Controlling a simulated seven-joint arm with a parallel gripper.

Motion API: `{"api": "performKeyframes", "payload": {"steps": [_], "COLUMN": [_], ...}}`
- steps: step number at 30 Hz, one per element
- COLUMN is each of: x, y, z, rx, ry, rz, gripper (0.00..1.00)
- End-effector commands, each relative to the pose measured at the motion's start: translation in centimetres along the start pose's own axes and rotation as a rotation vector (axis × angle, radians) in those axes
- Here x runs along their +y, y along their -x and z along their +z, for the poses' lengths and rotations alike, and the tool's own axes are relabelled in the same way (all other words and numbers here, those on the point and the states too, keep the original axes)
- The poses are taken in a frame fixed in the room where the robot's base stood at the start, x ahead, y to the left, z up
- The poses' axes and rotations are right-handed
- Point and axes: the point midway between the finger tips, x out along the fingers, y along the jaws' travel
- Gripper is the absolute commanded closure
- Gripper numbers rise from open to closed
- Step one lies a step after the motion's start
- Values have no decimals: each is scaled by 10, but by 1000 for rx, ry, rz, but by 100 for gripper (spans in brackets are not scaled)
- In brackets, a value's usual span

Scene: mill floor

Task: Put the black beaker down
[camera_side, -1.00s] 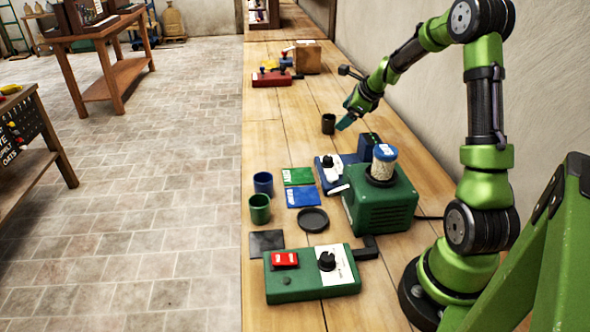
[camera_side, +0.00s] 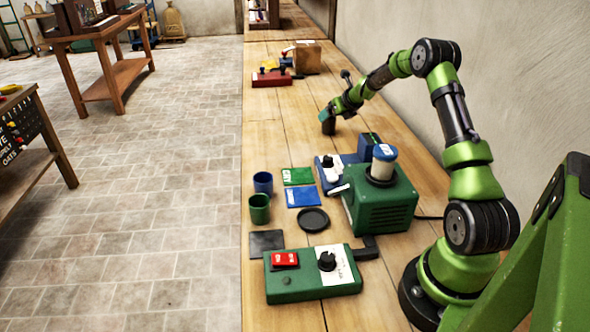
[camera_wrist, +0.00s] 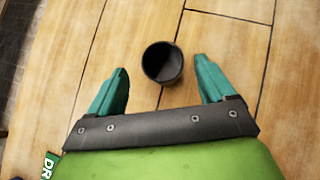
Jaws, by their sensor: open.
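The black beaker (camera_side: 328,128) stands upright on the wooden bench, well beyond the green mill. My gripper (camera_side: 326,115) is right at the beaker in the side view and covers part of it. In the wrist view the black beaker (camera_wrist: 162,64) shows its open mouth, with bare planks around it. The teal fingers of my gripper (camera_wrist: 161,70) are spread wide on either side of it, with a gap on both sides. The beaker lies level with the fingertips and slightly past them. I cannot tell the exact height of the fingers.
A green machine (camera_side: 380,205) with a jar, a blue scale (camera_side: 330,180), green (camera_side: 298,176) and blue (camera_side: 303,196) cards, blue (camera_side: 263,183) and green (camera_side: 259,209) beakers and a dark dish (camera_side: 313,219) stand nearer. A wooden block (camera_side: 307,60) and red device (camera_side: 271,79) lie beyond.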

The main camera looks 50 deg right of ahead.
Motion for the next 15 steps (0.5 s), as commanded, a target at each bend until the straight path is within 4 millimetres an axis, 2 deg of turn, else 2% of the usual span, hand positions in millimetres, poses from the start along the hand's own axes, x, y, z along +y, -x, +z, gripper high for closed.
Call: {"api": "performKeyframes", "payload": {"steps": [7, 15], "x": [0, -3], "y": [-16, -52], "z": [0, 0], "rx": [1, 1], "ry": [1, 1], "rz": [0, 0], "gripper": [17, 17]}}
